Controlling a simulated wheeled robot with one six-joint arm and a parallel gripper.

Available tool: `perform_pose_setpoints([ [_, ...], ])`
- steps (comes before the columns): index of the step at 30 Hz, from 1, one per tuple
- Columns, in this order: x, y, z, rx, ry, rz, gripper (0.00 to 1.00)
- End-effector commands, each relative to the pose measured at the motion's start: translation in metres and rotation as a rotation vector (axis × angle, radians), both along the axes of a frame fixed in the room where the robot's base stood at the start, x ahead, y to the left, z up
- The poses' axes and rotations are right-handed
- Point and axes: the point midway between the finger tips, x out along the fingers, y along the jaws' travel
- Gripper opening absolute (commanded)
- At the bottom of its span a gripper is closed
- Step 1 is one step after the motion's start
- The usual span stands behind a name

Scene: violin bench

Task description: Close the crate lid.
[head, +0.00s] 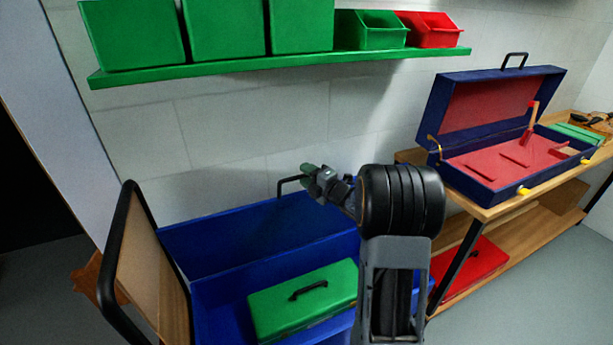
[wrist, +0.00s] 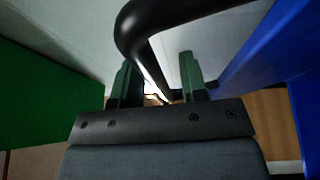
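The blue crate (head: 215,305) stands low at the bottom middle of the head view. Its lid (head: 230,240) is open and upright along the back, by the wall; a blue panel (wrist: 250,50) at the right of the wrist view looks like this lid. A black handle (head: 281,186) stands on the lid's top edge. My gripper (head: 311,173) is at this handle. In the wrist view the two green fingers (wrist: 158,88) are apart, with the black handle (wrist: 133,38) running between them. I cannot tell whether either finger touches it.
A green case (head: 300,315) sits in the crate. A board with a black frame (head: 130,250) stands at the left. A green shelf (head: 270,65) with bins hangs above. At the right, an open blue violin case (head: 480,120) lies on a wooden bench with a red case (head: 478,265) below.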

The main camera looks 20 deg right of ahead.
Motion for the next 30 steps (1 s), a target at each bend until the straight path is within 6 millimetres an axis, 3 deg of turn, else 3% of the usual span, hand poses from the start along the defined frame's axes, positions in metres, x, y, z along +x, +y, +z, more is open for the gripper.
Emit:
perform_pose_setpoints([
  [5,0.0,0.0,0.0,0.0,0.0,0.0,0.4],
  [18,-0.0002,0.0,0.0001,0.0,0.0,0.0,0.0],
  [30,-0.0006,-0.0001,-0.0015,-0.001,-0.004,0.0,0.0],
])
